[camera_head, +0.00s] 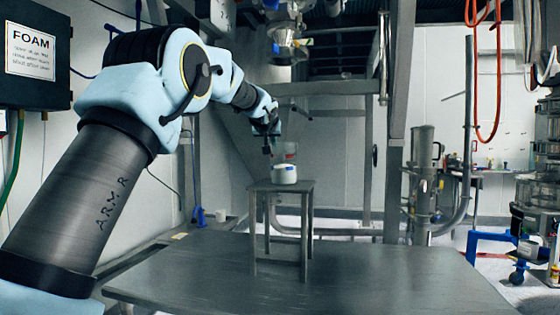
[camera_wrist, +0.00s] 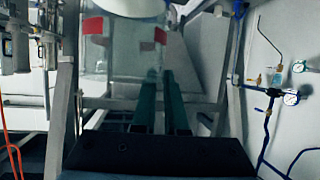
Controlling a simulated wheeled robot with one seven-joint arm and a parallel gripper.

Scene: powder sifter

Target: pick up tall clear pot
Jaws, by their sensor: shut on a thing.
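The tall clear pot (camera_head: 285,150) is see-through with red marks and shows just above or behind a white pot in the head view. In the wrist view the clear pot (camera_wrist: 125,45) is at the top, with two red patches. My gripper (camera_head: 273,148) comes in from the left at the clear pot. In the wrist view its two green fingers (camera_wrist: 160,76) are close together and shut on the pot's near wall. I cannot tell whether the pot's base, hidden behind the white pot, touches anything.
The white pot (camera_head: 284,174) stands on a small grey stool (camera_head: 264,187), which stands on a wide metal table (camera_head: 360,285). A metal sifter outlet (camera_head: 288,50) hangs above. A steel post (camera_head: 397,120) rises at right. The table around the stool is clear.

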